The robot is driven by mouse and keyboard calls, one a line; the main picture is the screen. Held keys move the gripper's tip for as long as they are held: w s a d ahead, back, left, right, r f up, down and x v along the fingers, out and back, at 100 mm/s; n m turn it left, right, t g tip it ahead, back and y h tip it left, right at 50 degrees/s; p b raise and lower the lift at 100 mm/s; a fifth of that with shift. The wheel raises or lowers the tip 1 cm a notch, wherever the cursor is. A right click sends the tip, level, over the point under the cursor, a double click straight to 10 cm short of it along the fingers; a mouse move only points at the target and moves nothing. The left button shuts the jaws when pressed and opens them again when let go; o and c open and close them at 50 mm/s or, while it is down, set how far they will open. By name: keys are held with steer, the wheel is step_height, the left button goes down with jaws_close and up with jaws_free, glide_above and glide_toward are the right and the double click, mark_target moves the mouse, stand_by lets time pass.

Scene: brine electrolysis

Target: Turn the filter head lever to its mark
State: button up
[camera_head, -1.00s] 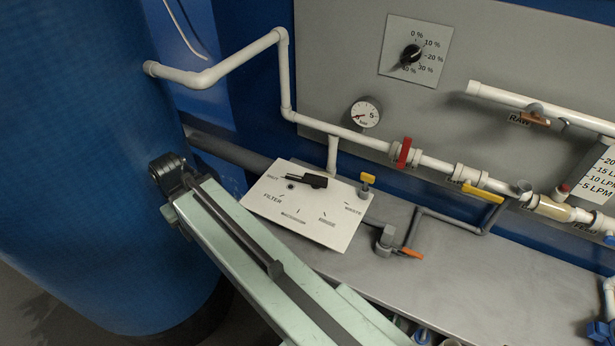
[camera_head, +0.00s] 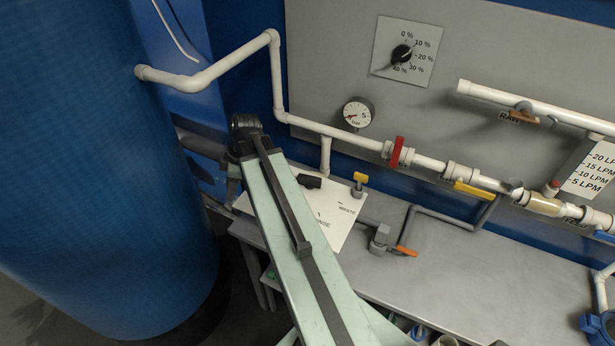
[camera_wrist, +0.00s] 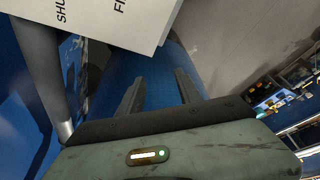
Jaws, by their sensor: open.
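The filter head is a white plate (camera_head: 333,213) on the grey bench, with printed words around its dial. The black end of its lever (camera_head: 308,181) shows just right of my arm, near the plate's back edge. My arm covers the rest of the lever and the plate's left part, marks included. In the wrist view a corner of the plate (camera_wrist: 118,18) with cut-off lettering is at the top; the lever is not in that view. My gripper (camera_wrist: 160,84) is open and empty, its fingers pointing toward the plate's edge without visible contact. The head view does not clearly show my gripper.
A large blue tank (camera_head: 110,190) stands at the left. White piping (camera_head: 430,163) runs behind. The bench (camera_head: 460,275) is clear at front right.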

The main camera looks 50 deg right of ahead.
steer(key=s+d+r+m+t, duration=0.1)
steer(key=s+d+m, duration=0.3)
steer(key=d, duration=1.1)
steer(key=m+t+h, duration=0.1)
glide_toward(309, 177)
steer(key=x, duration=0.2)
steer(key=shift+w+f, duration=0.2)
steer(key=shift+f, duration=0.1)
steer(key=b+x, duration=0.7)
steer(key=x, duration=0.1)
steer(key=shift+f, duration=0.1)
jaws_close()
